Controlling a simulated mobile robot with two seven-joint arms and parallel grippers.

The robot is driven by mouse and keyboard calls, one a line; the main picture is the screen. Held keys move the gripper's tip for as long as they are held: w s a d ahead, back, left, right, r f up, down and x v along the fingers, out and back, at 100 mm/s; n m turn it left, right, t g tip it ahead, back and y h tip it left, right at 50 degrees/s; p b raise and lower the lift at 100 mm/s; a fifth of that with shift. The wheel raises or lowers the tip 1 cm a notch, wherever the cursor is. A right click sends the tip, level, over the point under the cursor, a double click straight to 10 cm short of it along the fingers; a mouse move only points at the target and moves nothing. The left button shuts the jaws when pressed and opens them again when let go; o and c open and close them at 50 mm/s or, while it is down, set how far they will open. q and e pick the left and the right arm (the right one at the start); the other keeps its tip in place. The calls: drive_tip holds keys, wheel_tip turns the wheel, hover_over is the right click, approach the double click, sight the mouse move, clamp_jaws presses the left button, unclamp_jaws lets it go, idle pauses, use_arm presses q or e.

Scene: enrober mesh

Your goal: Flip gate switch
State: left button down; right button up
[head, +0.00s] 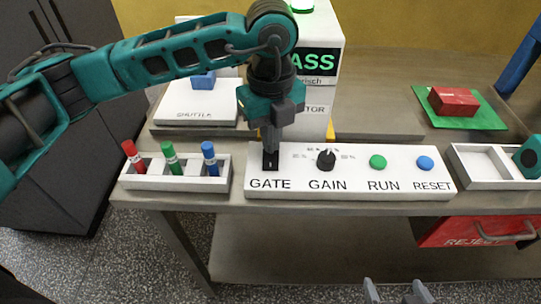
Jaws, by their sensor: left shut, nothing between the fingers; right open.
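The white control panel (345,187) lies along the front of the bench, with labels GATE, GAIN, RUN and RESET. The gate switch (270,166) is a dark piece above the GATE label; its lever is largely hidden by my gripper, so I cannot tell which way it is set. My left gripper (269,148) points down with its fingers shut at the gate switch; whether they touch it I cannot tell. My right gripper (397,294) is open and empty at the bottom edge, below and in front of the bench.
A black gain knob (326,160), green run button (377,162) and blue reset button (425,163) sit right of the switch. A white tray (180,182) with red, green and blue cylinders stands left. A red box (453,101) lies on a green mat (488,121). A red reject drawer (470,231) hangs below.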

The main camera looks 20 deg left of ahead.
use_arm(q)
drive_tip(key=shift+f+b, duration=0.45)
drive_tip(key=shift+f, duration=0.2)
drive_tip(key=shift+r+p, duration=2.3)
drive_tip(key=shift+r, duration=1.3)
